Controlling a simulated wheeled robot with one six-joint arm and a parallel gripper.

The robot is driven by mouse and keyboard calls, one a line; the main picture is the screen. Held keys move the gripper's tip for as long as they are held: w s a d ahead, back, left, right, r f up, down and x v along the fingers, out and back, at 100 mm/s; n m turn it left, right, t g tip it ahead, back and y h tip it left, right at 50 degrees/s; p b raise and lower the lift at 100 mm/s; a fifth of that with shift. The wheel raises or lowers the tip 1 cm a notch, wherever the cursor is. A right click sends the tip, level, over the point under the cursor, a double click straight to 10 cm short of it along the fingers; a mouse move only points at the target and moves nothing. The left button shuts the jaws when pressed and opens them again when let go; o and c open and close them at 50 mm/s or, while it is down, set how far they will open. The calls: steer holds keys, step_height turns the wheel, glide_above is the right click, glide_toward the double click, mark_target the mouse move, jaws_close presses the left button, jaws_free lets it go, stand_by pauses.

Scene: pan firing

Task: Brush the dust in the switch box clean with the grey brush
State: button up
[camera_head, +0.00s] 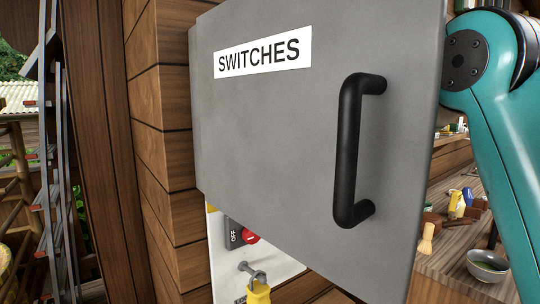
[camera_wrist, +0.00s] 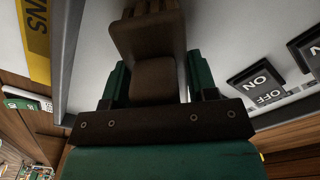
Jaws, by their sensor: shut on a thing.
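The grey switch box door (camera_head: 290,140) fills the middle of the head view, with a "SWITCHES" label and a black handle (camera_head: 352,150). It hides most of the box inside. In the wrist view the pale back panel of the switch box (camera_wrist: 225,45) is close ahead, with black ON/OFF switches (camera_wrist: 256,82) at the right. My gripper (camera_wrist: 155,75) has its green fingers shut on a dark brown brush (camera_wrist: 148,38), whose broad head points up over the panel. Whether its tip touches the panel I cannot tell. No dust can be made out. The head view does not show my gripper.
Below the door, an OFF switch with a red button (camera_head: 250,237) and a hook with a yellow thing (camera_head: 258,292) show. My teal arm passes at the right. A workbench (camera_head: 450,262) behind it holds a bowl (camera_head: 487,266), another brush (camera_head: 427,240) and bottles. Wooden wall stands left.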

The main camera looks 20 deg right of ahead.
steer(key=w+d+b, duration=0.3)
steer(key=d, duration=0.7)
steer(key=shift+w+d, duration=0.35)
steer(key=shift+d, duration=0.05)
stand_by(0.3)
steer(key=shift+f, duration=0.1)
steer(key=shift+a, duration=0.15)
